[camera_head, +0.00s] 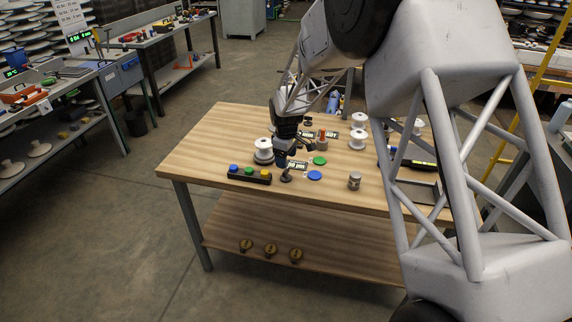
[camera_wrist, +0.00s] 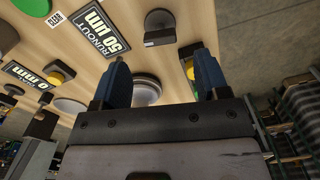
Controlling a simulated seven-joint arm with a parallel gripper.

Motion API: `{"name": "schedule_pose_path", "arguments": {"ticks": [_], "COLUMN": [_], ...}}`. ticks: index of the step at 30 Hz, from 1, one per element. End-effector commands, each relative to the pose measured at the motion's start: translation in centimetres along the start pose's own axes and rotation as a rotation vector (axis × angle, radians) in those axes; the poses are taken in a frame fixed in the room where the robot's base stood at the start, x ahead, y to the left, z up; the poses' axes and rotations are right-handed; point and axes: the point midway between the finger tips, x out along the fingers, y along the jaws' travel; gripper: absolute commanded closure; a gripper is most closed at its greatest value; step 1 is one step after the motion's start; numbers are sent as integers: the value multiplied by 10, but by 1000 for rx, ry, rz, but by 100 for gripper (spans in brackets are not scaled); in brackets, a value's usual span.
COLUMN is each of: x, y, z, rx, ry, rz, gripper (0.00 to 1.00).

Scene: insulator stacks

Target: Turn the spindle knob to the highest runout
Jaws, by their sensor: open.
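A dark round knob (camera_head: 286,177) stands on the wooden table beside a small printed display (camera_head: 298,165). In the wrist view a dark round knob (camera_wrist: 160,20) with a grey block at its edge lies beyond the fingertips, near a sign reading "RUNOUT 50 µm" (camera_wrist: 95,33); I take it for the same knob. My gripper (camera_head: 282,161) is low over the table, behind and close to the knob. Its two blue fingers (camera_wrist: 162,58) are spread apart with nothing held. A pale round disc (camera_wrist: 147,89) shows between them, lower down. Whether anything touches the fingers cannot be told.
A black strip with blue, green and yellow buttons (camera_head: 249,174) lies left of the knob. A blue disc (camera_head: 315,175) and a green disc (camera_head: 320,160) lie right. The table's front left is bare.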

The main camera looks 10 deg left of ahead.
Motion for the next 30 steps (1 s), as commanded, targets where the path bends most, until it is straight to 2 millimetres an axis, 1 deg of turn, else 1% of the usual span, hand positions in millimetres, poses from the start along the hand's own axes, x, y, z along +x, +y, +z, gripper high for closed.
{"name": "schedule_pose_path", "arguments": {"ticks": [3, 7, 22, 26, 30], "x": [-13, -22, -27, -35, -53], "y": [0, 0, 0, -1, -4], "z": [0, 0, 2, 10, 29], "rx": [0, 0, 4, 22, 65], "ry": [0, 0, 1, 3, 8], "rz": [0, 1, 1, 4, 11], "gripper": [32, 32, 32, 32, 32]}}
